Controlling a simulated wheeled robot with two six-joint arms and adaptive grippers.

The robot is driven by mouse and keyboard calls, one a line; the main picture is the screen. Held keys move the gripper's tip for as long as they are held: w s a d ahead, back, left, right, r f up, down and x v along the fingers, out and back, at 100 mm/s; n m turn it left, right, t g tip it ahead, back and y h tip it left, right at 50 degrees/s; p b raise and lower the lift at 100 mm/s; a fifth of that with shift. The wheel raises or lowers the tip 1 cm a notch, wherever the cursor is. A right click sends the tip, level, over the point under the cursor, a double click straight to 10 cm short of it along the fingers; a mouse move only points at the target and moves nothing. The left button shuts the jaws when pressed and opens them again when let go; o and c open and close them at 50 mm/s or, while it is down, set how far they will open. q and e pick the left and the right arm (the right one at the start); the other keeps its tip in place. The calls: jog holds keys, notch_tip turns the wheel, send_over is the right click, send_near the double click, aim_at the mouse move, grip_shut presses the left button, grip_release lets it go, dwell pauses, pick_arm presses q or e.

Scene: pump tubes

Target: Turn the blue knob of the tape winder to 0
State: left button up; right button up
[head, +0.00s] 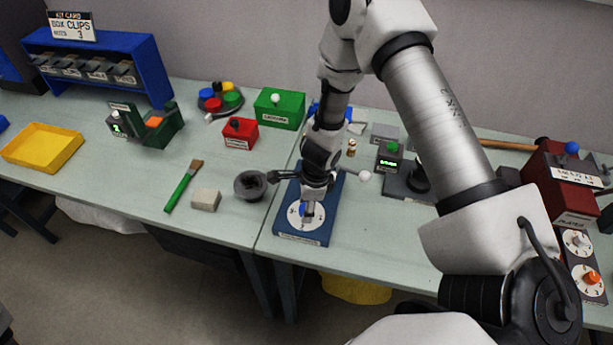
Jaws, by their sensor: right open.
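The tape winder is a blue box (283,229) on the bench with a white round dial (318,222) on its sloping top. A small part of the blue knob (303,209) shows at the middle of the dial. My right gripper (309,210) points down over the dial, with its fingertips at the knob. It is open, and I cannot tell whether the fingers touch the knob. The gripper hides most of the knob and part of the dial, so its pointer and setting are not readable. My left gripper is out of view.
A dark round cup-like part (250,186) is left of the winder, and a white ball handle (365,176) is right of it. Bench room is free right of the winder.

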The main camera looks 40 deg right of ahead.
jog(key=m+b, duration=0.2)
jog(key=b, duration=0.1)
jog(key=shift+f+m, duration=0.25)
jog(key=shift+m, duration=0.15)
jog(key=shift+r+m+b, duration=0.2)
jog(key=shift+m+b, duration=0.1)
jog(key=shift+m, duration=0.3)
jog(key=shift+f+m+t+h+b, duration=0.2)
jog(key=shift+m+t+h+b, duration=0.15)
jog(key=shift+m+b, duration=0.7)
jog(key=shift+r+m+b, duration=0.2)
jog(key=shift+m+b, duration=0.15)
jog(key=shift+m, duration=0.4)
jog(key=shift+a+f+m+h+b, duration=0.15)
jog(key=shift+m+h+b, duration=0.1)
jog(key=shift+m+b, duration=0.8)
jog(key=shift+m, duration=0.75)
jog(key=shift+m+b, duration=0.3)
jog(key=shift+m, duration=0.4)
jog(key=shift+m+h, duration=0.4)
jog(key=shift+m, duration=0.5)
jog(key=shift+r, duration=0.25)
grip_shut()
